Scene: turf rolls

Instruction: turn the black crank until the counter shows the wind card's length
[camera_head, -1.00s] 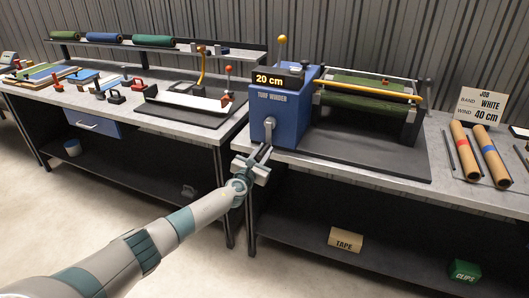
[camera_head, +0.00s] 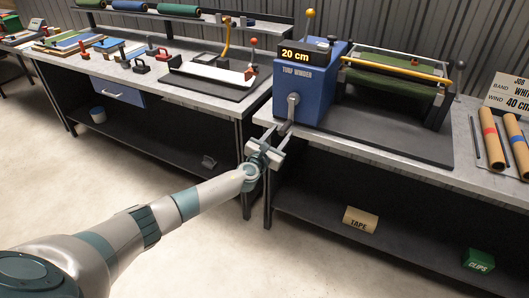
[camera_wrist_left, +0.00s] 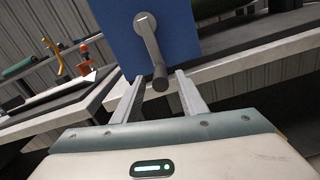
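The blue turf winder (camera_head: 308,88) stands on the right bench, and its counter (camera_head: 301,56) reads 20 cm. Its crank (camera_head: 292,108) hangs down from the front face, with the handle at the lower end. The job card (camera_head: 510,95) at the right edge is partly cut off; its wind line reads 40 cm. My left gripper (camera_head: 281,139) is open just in front of and below the crank handle. In the left wrist view the dark crank handle (camera_wrist_left: 160,80) points at me between the two spread fingers, with visible gaps to both. My right gripper is not in view.
A green turf roll (camera_head: 385,62) lies in the winder's frame behind a yellow bar. Two brown tubes (camera_head: 490,140) lie on the bench at right. A tape box (camera_head: 361,220) and a green clips box (camera_head: 479,260) sit on the lower shelf. The bench's front edge is close to my gripper.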

